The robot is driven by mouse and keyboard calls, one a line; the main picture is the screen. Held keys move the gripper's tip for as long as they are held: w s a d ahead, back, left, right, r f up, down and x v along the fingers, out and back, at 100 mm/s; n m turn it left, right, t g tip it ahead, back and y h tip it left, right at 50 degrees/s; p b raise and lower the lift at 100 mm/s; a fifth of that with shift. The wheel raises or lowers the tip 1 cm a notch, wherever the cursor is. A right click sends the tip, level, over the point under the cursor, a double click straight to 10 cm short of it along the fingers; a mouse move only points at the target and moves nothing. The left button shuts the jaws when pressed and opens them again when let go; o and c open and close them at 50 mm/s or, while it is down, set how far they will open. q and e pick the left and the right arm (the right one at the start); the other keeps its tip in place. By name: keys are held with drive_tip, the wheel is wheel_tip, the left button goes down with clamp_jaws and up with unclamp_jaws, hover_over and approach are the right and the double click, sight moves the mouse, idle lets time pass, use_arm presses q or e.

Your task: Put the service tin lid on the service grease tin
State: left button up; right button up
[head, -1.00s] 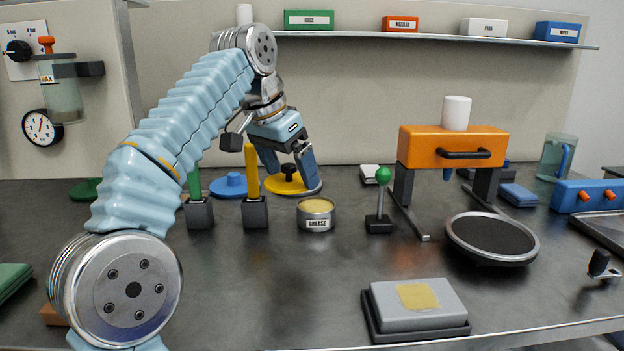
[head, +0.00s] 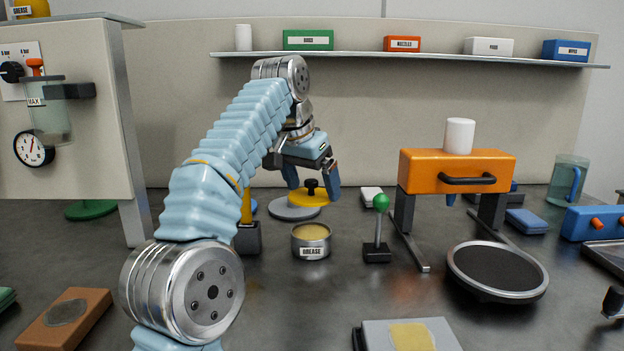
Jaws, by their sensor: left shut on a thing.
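The service grease tin (head: 311,241) is a short silver can labelled GREASE, open at the top with yellow grease showing. It stands upright in the middle of the table. The yellow lid with a black knob (head: 308,200) is behind the tin, over the back right part of a grey disc (head: 292,210). My left gripper (head: 313,190) comes down from above, with a finger on either side of the knob, shut on the lid. Whether the lid is clear of the disc is hard to tell. My right gripper is not in view.
A green-knobbed lever (head: 378,230) stands just right of the tin, with an orange stand (head: 457,171) beyond it. A yellow-handled block (head: 247,238) is left of the tin, partly behind my arm. A grey block with a yellow patch (head: 410,337) lies in front.

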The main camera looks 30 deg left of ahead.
sight(308, 197)
use_arm(q)
drive_tip(key=shift+f, duration=1.95)
drive_tip(key=shift+f+b, duration=0.8)
drive_tip(key=shift+b, duration=0.45)
drive_tip(key=shift+f+b, duration=0.65)
drive_tip(key=shift+f, duration=0.25)
drive_tip(key=shift+r, duration=0.1)
drive_tip(key=o, duration=0.8)
